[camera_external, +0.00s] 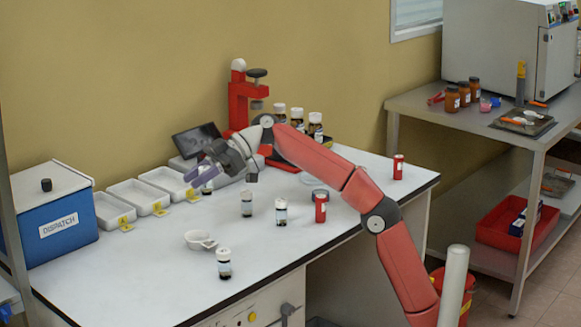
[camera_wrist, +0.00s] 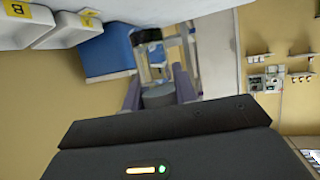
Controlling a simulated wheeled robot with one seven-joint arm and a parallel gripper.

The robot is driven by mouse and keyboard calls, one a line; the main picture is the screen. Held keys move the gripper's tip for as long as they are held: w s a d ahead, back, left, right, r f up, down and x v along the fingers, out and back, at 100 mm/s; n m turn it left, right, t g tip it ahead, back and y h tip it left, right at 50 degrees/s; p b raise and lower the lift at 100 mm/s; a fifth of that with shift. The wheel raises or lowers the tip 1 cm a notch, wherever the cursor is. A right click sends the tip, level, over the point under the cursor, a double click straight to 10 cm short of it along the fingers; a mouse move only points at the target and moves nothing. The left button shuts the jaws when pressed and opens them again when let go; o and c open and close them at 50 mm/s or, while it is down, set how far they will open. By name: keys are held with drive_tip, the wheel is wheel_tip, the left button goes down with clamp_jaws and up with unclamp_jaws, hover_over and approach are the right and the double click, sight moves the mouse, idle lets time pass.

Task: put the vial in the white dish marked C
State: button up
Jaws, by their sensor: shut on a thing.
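My gripper (camera_external: 198,180) is over the back of the white bench, near the right end of the row of white dishes. It is shut on a small vial (camera_wrist: 150,62), which shows between its purple fingers in the wrist view. In the external view the fingers mostly hide the vial. White dishes with yellow tags stand along the back: a left one (camera_external: 101,213), a middle one (camera_external: 128,193) and a right one (camera_external: 155,176). Their letters are too small to read there. One dish (camera_wrist: 28,27) shows a B in the wrist view. I cannot make out a C.
A blue DISPATCH box (camera_external: 62,222) stands left of the dishes. Other capped vials (camera_external: 224,264) stand on the bench near a small white bowl (camera_external: 197,238). A red press (camera_external: 240,103) and a dark screen (camera_external: 196,141) are at the back. The front left bench is clear.

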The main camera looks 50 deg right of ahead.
drive_tip(key=n+g, duration=0.2)
hover_over(191, 247)
wheel_tip(191, 247, down, 2)
drive_tip(key=shift+y, duration=0.3)
drive_tip(key=f, duration=0.1)
drive_tip(key=f+b, duration=0.1)
drive_tip(key=f, duration=0.1)
drive_tip(key=f+b, duration=0.1)
drive_tip(key=shift+w+d+f, duration=0.15)
drive_tip(key=shift+w+d, duration=0.05)
drive_tip(key=shift+w, duration=0.1)
drive_tip(key=shift+f+b, duration=0.9)
drive_tip(key=shift+f, duration=1.05)
drive_tip(key=shift+f, duration=0.25)
drive_tip(key=o, duration=1)
drive_tip(key=shift+r, duration=0.1)
